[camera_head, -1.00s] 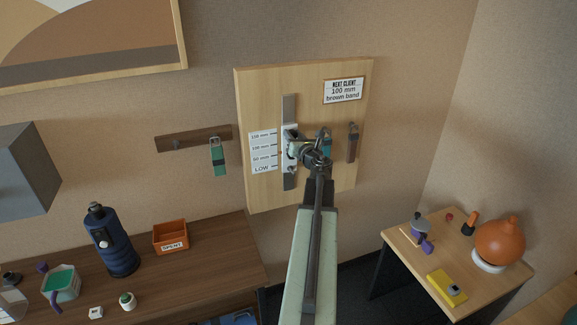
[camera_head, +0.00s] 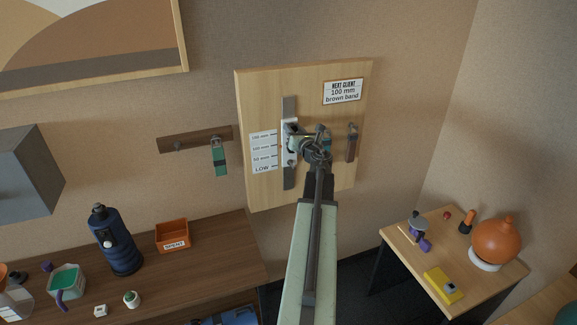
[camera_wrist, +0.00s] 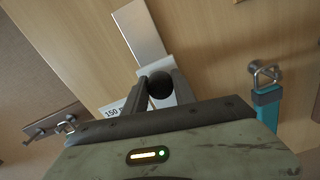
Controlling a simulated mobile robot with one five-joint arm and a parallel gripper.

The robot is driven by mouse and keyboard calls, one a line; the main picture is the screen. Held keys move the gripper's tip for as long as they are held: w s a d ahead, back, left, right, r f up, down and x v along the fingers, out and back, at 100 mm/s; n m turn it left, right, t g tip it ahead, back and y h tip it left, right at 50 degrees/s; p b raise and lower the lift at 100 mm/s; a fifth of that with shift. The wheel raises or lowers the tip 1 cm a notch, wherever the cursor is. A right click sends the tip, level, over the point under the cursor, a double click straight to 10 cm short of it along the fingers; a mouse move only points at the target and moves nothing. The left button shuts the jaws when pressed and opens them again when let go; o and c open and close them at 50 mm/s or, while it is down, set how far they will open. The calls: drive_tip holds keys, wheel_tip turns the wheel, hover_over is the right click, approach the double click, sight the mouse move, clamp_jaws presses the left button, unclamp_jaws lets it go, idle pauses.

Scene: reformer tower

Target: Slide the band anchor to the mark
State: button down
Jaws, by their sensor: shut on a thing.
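The band anchor (camera_head: 289,158) is a pale carriage on a vertical grey metal rail (camera_head: 289,104) fixed to a wooden board (camera_head: 262,90). In the wrist view its dark round knob (camera_wrist: 160,86) sits between the fingers of my gripper (camera_wrist: 160,92), which is shut on it. In the head view my gripper (camera_head: 300,139) covers part of the anchor. A white scale (camera_head: 263,152) left of the rail reads LOW, 50, 100 and 150 mm. The anchor spans much of the scale's height; its exact reading is unclear. A sign (camera_head: 343,91) says 100 mm, brown band.
A teal band (camera_wrist: 267,105) hangs close to the right of my gripper. A brown band (camera_head: 352,144) hangs further right. A green band (camera_head: 220,158) hangs on a wall rack. Tables with a bottle (camera_head: 117,242), an orange bin (camera_head: 172,236) and small items stand below.

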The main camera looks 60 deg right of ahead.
drive_tip(key=c, duration=0.7)
unclamp_jaws()
drive_tip(key=shift+a, duration=0.1)
drive_tip(key=v, duration=0.6)
